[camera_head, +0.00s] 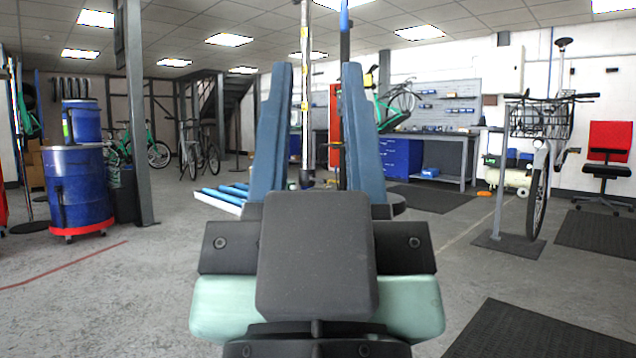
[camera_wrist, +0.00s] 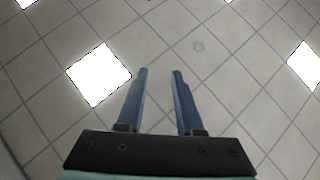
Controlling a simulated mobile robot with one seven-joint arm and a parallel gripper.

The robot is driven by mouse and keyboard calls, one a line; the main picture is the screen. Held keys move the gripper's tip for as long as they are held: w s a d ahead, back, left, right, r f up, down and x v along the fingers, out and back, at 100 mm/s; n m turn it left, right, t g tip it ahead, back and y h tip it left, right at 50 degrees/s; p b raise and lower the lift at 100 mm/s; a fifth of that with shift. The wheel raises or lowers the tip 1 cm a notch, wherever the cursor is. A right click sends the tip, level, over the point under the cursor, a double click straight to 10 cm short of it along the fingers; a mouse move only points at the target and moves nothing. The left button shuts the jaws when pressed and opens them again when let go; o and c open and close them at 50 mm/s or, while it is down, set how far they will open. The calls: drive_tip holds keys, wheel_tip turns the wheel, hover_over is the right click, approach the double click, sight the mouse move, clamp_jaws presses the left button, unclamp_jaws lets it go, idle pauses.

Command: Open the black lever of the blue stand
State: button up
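A thin upright post with a blue top (camera_head: 344,18) and a dark section below it rises behind my gripper, near the picture's middle; it looks like the blue stand. My fingers hide much of its lower part, and I cannot make out its black lever clearly. My gripper (camera_head: 314,70) points upward in front of it, with its two blue fingers apart and nothing between them. In the wrist view my gripper (camera_wrist: 161,72) is also open and empty, against the ceiling only.
A silver pole (camera_head: 306,60) stands just left of the post. Blue barrels (camera_head: 76,190) and a grey column (camera_head: 135,120) are at left. A bike with a basket (camera_head: 540,120) on a stand, a workbench (camera_head: 430,140) and a red chair (camera_head: 608,140) are at right. Open floor lies on both sides.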

drive_tip(key=shift+r+p, duration=0.3)
drive_tip(key=shift+r, duration=0.1)
drive_tip(key=shift+c, duration=1.1)
wheel_tip(320, 180, up, 14)
drive_tip(key=p, duration=1.4)
drive_tip(key=shift+r, duration=0.2)
clamp_jaws()
drive_tip(key=shift+f, duration=0.15)
drive_tip(key=shift+w, duration=0.1)
